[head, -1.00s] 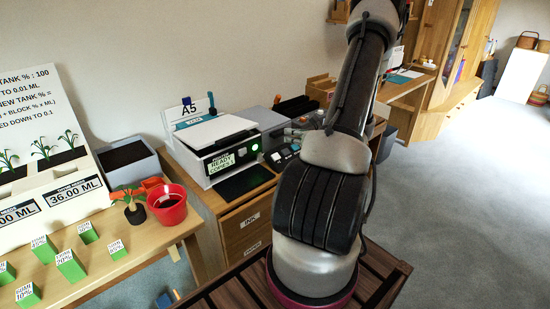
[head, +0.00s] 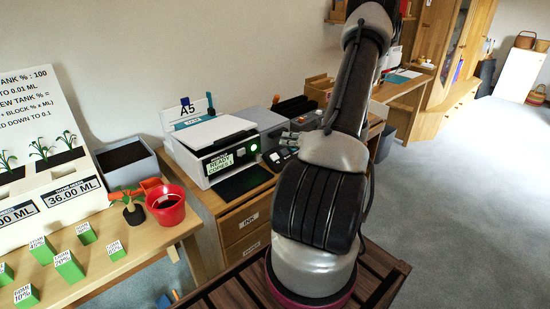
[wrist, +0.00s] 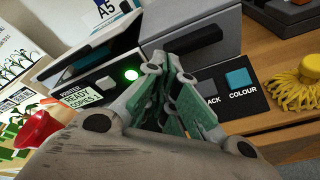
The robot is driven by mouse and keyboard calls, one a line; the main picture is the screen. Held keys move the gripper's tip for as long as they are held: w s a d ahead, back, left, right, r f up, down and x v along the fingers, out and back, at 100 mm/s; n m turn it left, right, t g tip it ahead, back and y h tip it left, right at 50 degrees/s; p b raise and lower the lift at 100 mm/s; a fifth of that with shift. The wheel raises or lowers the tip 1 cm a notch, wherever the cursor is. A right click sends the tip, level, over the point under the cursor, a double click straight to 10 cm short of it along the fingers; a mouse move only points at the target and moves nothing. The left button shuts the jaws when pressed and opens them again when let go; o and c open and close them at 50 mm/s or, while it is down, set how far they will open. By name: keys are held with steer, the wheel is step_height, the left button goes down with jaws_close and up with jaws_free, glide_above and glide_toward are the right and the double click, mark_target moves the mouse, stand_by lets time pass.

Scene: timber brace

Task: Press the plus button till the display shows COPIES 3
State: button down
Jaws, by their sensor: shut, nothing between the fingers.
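The white and black printer (head: 214,140) stands on a wooden cabinet against the wall. Its display (wrist: 80,97) reads READY, COPIES 1 in the wrist view; the display also shows in the head view (head: 220,162). I cannot make out a plus mark on any button. My gripper (wrist: 172,70) is shut and empty, in front of the printer's right side, and hides part of the panel there. I cannot tell whether it touches anything.
Beside the printer lies a dark panel with a COLOUR key (wrist: 239,78) and a partly hidden BLACK key. A yellow brush (wrist: 300,85) lies farther right. A red pot (head: 167,206) and green blocks stand on the left table.

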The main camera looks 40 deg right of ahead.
steer(key=shift+w+f, duration=0.55)
steer(key=shift+f, duration=0.4)
steer(key=shift+w+f, duration=0.55)
steer(key=shift+f, duration=0.45)
steer(key=shift+w+f, duration=0.55)
steer(key=shift+f, duration=0.4)
steer(key=shift+w+f, duration=0.2)
steer(key=shift+f, duration=0.1)
steer(key=shift+w+a+f, duration=0.1)
steer(key=shift+w+f, duration=0.1)
steer(key=shift+f, duration=0.2)
steer(key=shift+r, duration=0.15)
steer(key=shift+s+r, duration=0.4)
steer(key=shift+r, duration=0.2)
steer(key=shift+s+r, duration=0.4)
steer(key=shift+r, duration=0.3)
steer(key=shift+s+r, duration=0.45)
steer(key=shift+r, duration=0.3)
steer(key=shift+s+r, duration=0.4)
steer(key=shift+r, duration=0.3)
stand_by(1.5)
